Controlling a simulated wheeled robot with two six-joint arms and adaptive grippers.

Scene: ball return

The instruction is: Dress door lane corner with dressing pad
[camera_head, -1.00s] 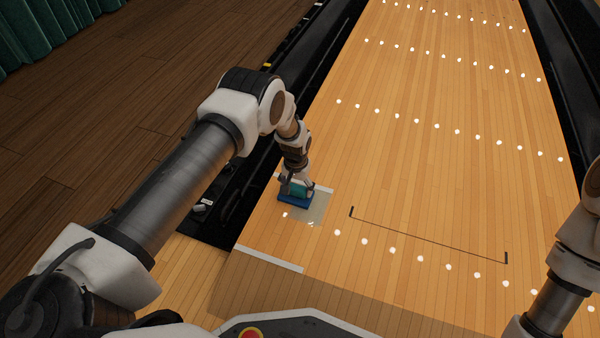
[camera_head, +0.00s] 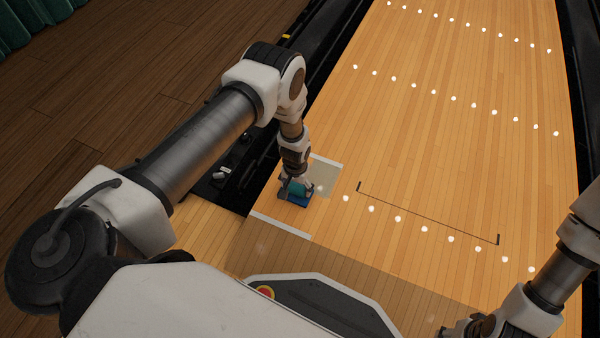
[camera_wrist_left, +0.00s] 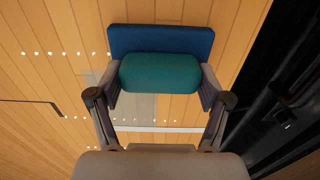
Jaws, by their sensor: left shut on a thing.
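The dressing pad is a flat blue block (camera_head: 294,199) with a rounded teal grip on top. My left gripper (camera_head: 297,186) is shut on the teal grip (camera_wrist_left: 160,72), one finger on each side. The pad's blue body (camera_wrist_left: 160,40) is down at the lane surface; I cannot tell how firmly it touches. A dull grey-beige patch (camera_head: 325,174) lies at the lane's left corner, with a white strip (camera_head: 326,160) along its far edge. The pad is at the patch's near-left end, and the arm hides part of the patch. My right gripper (camera_head: 462,328) is partly cut off at the bottom.
The pale wood lane (camera_head: 430,150) runs ahead with rows of white dots and a thin dark bracket line (camera_head: 425,212). A black gutter (camera_head: 222,178) borders it on the left, beside a dark wood floor (camera_head: 110,100). Another white strip (camera_head: 281,225) lies near the pad.

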